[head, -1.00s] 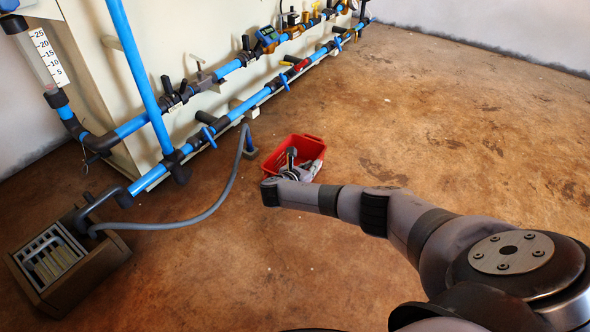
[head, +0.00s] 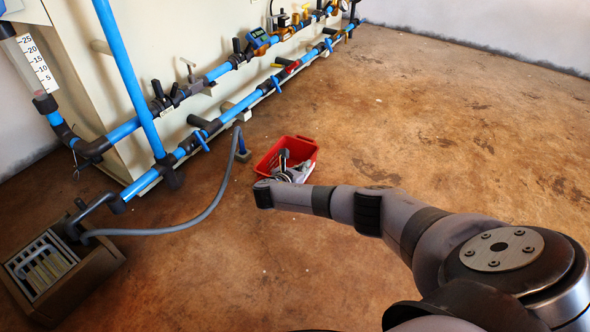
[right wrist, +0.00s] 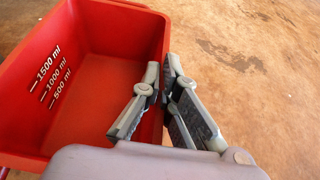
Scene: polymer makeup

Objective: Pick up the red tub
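The red tub (head: 302,147) stands on the floor near the pipes, with its open top up. In the right wrist view the tub (right wrist: 110,85) fills the left side, with marks for 500, 1000 and 1500 ml on its inner wall. My right gripper (head: 290,170) is at the tub's near right side. In the right wrist view my right gripper (right wrist: 162,76) has one finger inside the tub and one outside. The fingertips close in on the wall and pinch it near the rim. My left gripper is not in view.
A wall panel with blue pipes (head: 128,75) and valves runs behind the tub. A grey hose (head: 205,212) curves over the floor to a wooden box (head: 80,285) at the lower left. The floor (head: 450,130) to the right is clear.

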